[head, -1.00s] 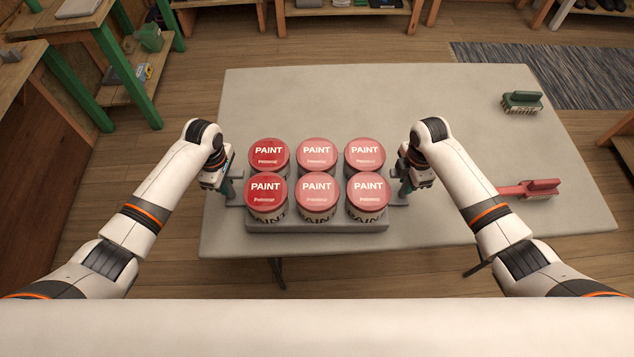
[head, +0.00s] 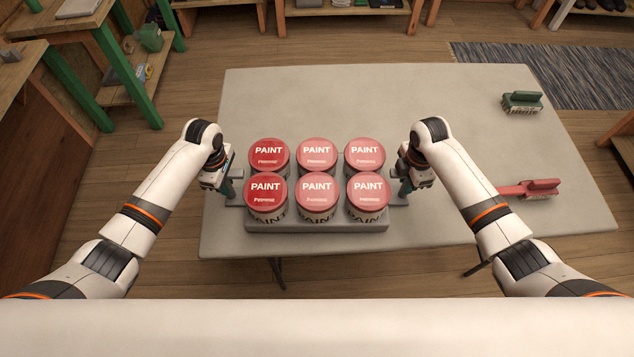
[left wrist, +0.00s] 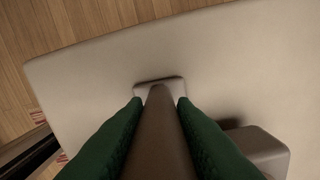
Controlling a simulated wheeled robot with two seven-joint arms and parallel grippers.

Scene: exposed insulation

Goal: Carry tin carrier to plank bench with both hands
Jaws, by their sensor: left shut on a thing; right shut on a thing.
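The tin carrier (head: 320,226) is a grey tray holding several paint tins (head: 317,191) with red and pink lids, in two rows. It is at the near left part of the grey table in the head view. My left gripper (head: 230,188) is shut on the carrier's left handle, and the left wrist view shows its green fingers on both sides of the grey handle bar (left wrist: 160,140). My right gripper (head: 404,188) is shut on the carrier's right handle, its fingers partly hidden. I cannot tell whether the carrier touches the table.
On the grey table (head: 450,110), a green brush (head: 522,101) lies at the far right and a red brush (head: 528,188) at the right. Benches with green legs (head: 125,70) stand at the left. A striped rug (head: 560,75) lies on the floor behind. The table's back middle is clear.

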